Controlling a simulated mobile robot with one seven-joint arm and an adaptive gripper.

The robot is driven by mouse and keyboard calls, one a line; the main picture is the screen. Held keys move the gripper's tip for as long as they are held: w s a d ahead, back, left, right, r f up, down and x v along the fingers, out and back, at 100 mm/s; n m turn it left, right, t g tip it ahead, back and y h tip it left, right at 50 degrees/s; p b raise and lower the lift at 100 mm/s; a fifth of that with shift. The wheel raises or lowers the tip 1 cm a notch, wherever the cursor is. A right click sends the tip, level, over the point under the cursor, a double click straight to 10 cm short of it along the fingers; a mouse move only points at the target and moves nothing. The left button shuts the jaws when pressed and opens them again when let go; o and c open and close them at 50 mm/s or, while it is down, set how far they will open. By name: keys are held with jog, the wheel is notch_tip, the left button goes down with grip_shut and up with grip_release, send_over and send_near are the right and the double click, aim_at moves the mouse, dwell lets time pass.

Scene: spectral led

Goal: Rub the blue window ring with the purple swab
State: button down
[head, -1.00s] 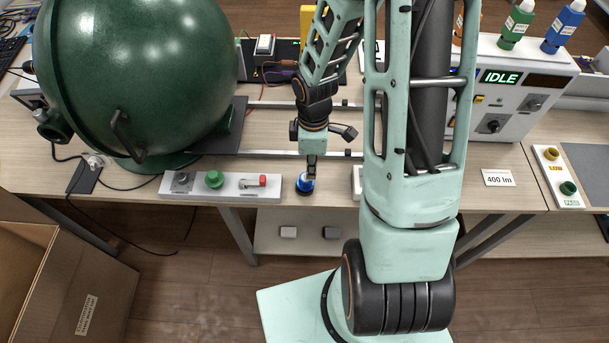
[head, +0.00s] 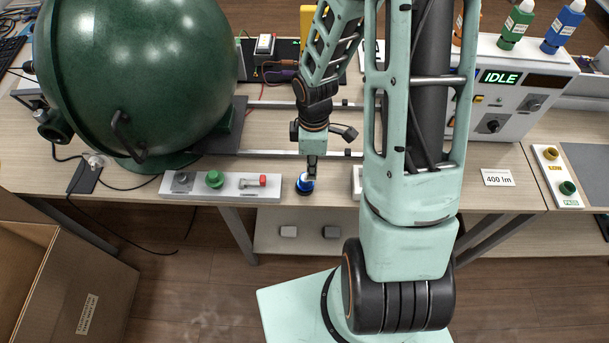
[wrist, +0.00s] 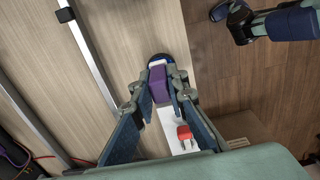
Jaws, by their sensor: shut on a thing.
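The purple swab (wrist: 157,86) is held between the fingers of my gripper (wrist: 161,98) in the wrist view. A pale part shows at the swab's far end, over the blue window ring (wrist: 163,58). In the head view the ring (head: 304,187) lies at the table's front edge, right under my gripper (head: 311,172). A white patch shows inside the ring there. The swab's end and the gripper overlap the ring, so I cannot tell whether they touch.
A white panel (head: 221,196) with a green knob and a red-capped switch stands just left of the ring. A large green sphere (head: 150,70) fills the back left. A control box (head: 530,75) reading IDLE stands at right. An open carton (head: 100,290) sits on the floor.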

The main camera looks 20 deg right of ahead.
jog(key=shift+a, duration=0.1)
jog(key=shift+w+a+b, duration=0.35)
jog(key=shift+a, duration=0.5)
jog(key=shift+w+a+b, duration=0.3)
jog(key=shift+w+a, duration=0.05)
jog(key=shift+a, duration=0.5)
jog(key=shift+d, duration=0.15)
jog(key=shift+s+d+p, duration=0.3)
jog(key=shift+d, duration=0.45)
jog(key=shift+s+d+p, duration=0.25)
jog(key=shift+d+p, duration=0.05)
jog(key=shift+d, duration=0.55)
